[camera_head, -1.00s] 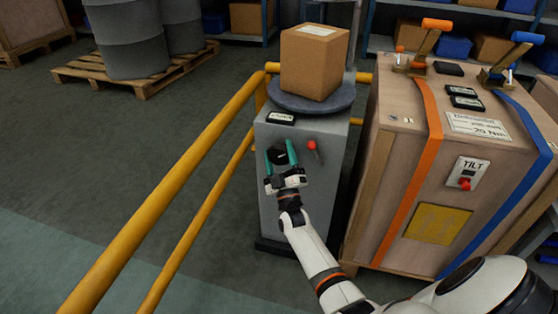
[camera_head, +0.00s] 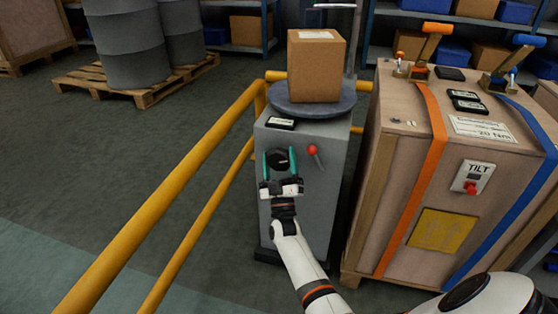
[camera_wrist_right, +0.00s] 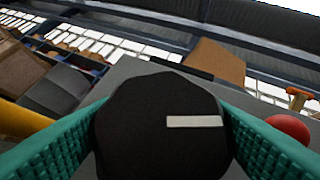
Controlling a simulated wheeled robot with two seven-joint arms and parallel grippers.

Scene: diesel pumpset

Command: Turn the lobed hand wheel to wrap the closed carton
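The black lobed hand wheel (camera_head: 279,159) is on the front of a grey machine (camera_head: 310,215). In the right wrist view it fills the middle and bears a white stripe (camera_wrist_right: 195,122). My right gripper (camera_head: 280,162) has its two teal fingers on either side of the wheel, seemingly pressing on it. The closed brown carton (camera_head: 316,70) stands upright on the dark round turntable (camera_head: 335,104) on top of the machine. A pale bar (camera_head: 336,6) shows behind and above the carton, by a thin post. My left gripper is not in view.
A red-knobbed lever (camera_head: 312,151) is right of the wheel; its red ball (camera_wrist_right: 289,128) is close to the right finger. A wooden crate (camera_head: 400,190) with orange and blue straps stands close on the right. Yellow rails (camera_head: 190,160) run along the left.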

